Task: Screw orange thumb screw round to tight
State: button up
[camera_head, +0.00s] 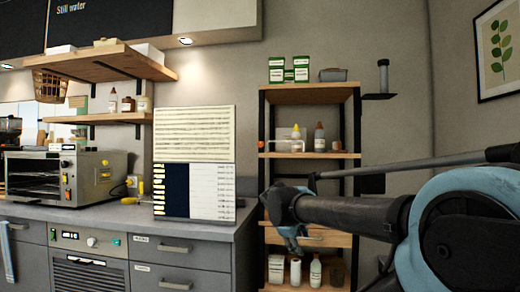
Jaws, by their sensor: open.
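The steel panini toaster (88,190) stands on the counter at the left. A small orange piece (105,163) shows high on its right side panel and may be the thumb screw, but it is too small to be sure. Other small orange spots show on its front control strip. My gripper (293,243) is at the end of my dark arm, right of the counter and in front of the wooden shelf unit. It points downward, open, far from the toaster and touching nothing that I can see. Its fingers are small and partly hidden.
A yellow-handled tool (129,200) lies on the grey counter (205,226) beside the toaster. An upright board with papers (194,135) stands at the counter's right part, between toaster and gripper. The shelf unit (310,93) holds boxes and bottles. Wooden wall shelves hang above the toaster.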

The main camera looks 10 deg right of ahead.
jog(key=w+a+r+n+t+h, duration=0.1)
jog(key=w+r+n+t, duration=0.2)
jog(key=w+r+n, duration=0.35)
jog(key=w+a+r+n+t+h, duration=0.1)
jog(key=w+r+n+t, duration=0.15)
jog(key=w+r, duration=0.65)
jog(key=n+t+y, duration=0.2)
jog(key=n+t, duration=0.3)
jog(key=n, duration=0.8)
send_near(260, 145)
jog(key=x, duration=0.9)
jog(key=shift+w+d, duration=0.1)
jog(key=shift+w, duration=0.05)
jog(key=c, duration=1.1)
